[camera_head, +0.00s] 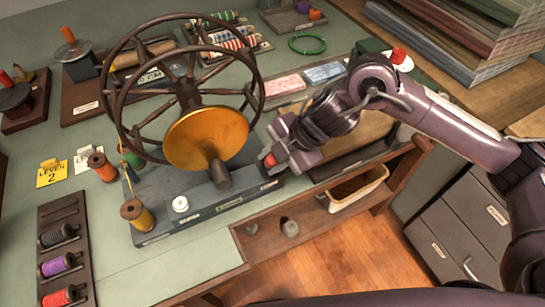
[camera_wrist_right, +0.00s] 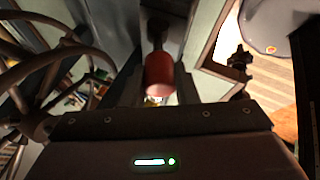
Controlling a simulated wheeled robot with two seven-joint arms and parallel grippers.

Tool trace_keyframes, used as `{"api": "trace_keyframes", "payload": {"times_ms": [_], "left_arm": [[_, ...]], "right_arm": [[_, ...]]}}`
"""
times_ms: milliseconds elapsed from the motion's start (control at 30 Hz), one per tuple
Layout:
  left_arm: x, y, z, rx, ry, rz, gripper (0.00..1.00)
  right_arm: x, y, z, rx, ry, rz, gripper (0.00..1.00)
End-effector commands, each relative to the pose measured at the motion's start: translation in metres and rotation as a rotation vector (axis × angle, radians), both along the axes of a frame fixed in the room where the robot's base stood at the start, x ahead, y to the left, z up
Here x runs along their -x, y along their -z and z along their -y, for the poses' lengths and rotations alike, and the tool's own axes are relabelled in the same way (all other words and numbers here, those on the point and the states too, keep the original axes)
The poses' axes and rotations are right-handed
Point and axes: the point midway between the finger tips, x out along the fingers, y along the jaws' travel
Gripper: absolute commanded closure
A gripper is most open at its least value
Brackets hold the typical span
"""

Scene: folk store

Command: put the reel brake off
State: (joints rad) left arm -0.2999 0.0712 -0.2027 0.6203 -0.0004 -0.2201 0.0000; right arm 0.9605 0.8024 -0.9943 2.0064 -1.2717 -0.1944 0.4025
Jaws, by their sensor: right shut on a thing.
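The reel is a large dark spoked wheel (camera_head: 187,90) with a brass disc (camera_head: 206,137), standing on a grey base (camera_head: 205,210). A small red knob (camera_head: 270,160) shows at the base's right end. My right gripper (camera_head: 283,158) is shut on this knob, coming from the right. In the right wrist view the red knob (camera_wrist_right: 160,73) sits on a dark stem in front of the gripper, with the wheel (camera_wrist_right: 35,90) at the left. Most of the lever below the knob is hidden. My left gripper is not in view.
Thread spools (camera_head: 102,167) stand left of the base, beside a yellow "LEVER 2" card (camera_head: 52,173). A spool rack (camera_head: 63,265) lies at the front left. A wooden block (camera_head: 350,140) is behind my right gripper. Stacked fabrics (camera_head: 450,40) fill the back right.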

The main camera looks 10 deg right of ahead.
Motion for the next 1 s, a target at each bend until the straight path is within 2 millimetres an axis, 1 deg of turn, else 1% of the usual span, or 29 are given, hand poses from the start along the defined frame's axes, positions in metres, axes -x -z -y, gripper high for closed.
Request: {"api": "trace_keyframes", "payload": {"times_ms": [100,167,333,700,900,1000], "left_arm": [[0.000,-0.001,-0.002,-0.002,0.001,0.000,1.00],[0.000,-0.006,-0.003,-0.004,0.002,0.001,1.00],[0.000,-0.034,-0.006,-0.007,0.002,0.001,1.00],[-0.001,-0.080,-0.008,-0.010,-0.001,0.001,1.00],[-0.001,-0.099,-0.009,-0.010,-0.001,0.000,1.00],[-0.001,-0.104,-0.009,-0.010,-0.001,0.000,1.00]], "right_arm": [[-0.001,-0.001,0.000,0.000,0.000,-0.001,1.00],[-0.002,-0.003,0.000,0.003,0.001,-0.011,1.00],[-0.009,-0.013,-0.003,0.032,0.002,-0.102,1.00],[-0.025,-0.014,-0.009,0.110,0.001,-0.342,1.00],[-0.031,-0.012,-0.011,0.141,0.000,-0.434,1.00],[-0.032,-0.010,-0.011,0.149,0.000,-0.459,1.00]]}}
